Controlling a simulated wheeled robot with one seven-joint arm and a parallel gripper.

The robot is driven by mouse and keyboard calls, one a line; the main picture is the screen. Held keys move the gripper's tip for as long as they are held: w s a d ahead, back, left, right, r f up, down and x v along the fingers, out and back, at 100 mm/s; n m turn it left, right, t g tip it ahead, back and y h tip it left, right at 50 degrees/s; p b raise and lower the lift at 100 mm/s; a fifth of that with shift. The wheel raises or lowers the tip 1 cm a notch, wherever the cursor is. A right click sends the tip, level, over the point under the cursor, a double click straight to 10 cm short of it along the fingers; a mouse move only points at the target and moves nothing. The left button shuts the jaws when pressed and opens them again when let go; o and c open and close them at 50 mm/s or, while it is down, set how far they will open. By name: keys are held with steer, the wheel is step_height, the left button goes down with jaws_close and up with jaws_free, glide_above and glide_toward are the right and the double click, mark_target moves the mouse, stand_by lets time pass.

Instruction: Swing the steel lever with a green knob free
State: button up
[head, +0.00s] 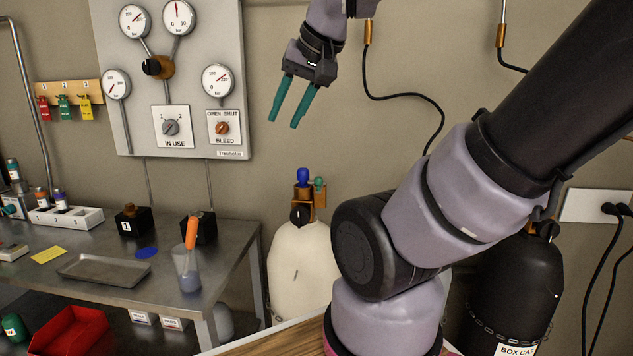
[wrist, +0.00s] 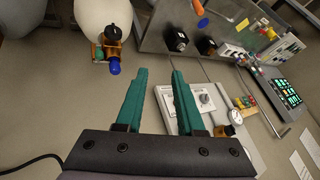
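My gripper (head: 284,122) is raised in front of the wall, to the right of the gauge panel. Its two teal fingers are apart with nothing between them; they also show in the wrist view (wrist: 159,73). I cannot make out a steel lever with a green knob in either view. A small green knob (head: 320,184) sits on the brass fitting of the white cylinder (head: 300,265), beside a blue knob (head: 303,176). I cannot tell whether it belongs to a lever. My gripper is above this fitting and apart from it.
The gauge panel (head: 185,60) with dials and two switches hangs on the wall at left. A steel bench (head: 105,293) holds a tray, a beaker (head: 187,268) and black blocks. A black cylinder (head: 515,290) stands at right behind my arm. Cables hang on the wall.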

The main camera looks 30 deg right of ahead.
steer(key=shift+w, duration=0.3)
jaws_close()
steer(key=w+d+f+n+g+h, duration=0.1)
steer(key=w+d+f+n+g, duration=0.1)
steer(key=w, duration=0.4)
steer(key=w+d+f+n+g+h, duration=0.1)
steer(key=w+d+f+n+g, duration=0.1)
steer(key=w, duration=0.5)
steer(key=w+d+f+n+g+h, duration=0.2)
steer(key=w+d+f+n+g, duration=0.1)
steer(key=w+n+g, duration=0.2)
steer(key=shift+w+f+g, duration=0.2)
steer(key=shift+w+g, duration=0.7)
steer(key=shift+g, duration=0.1)
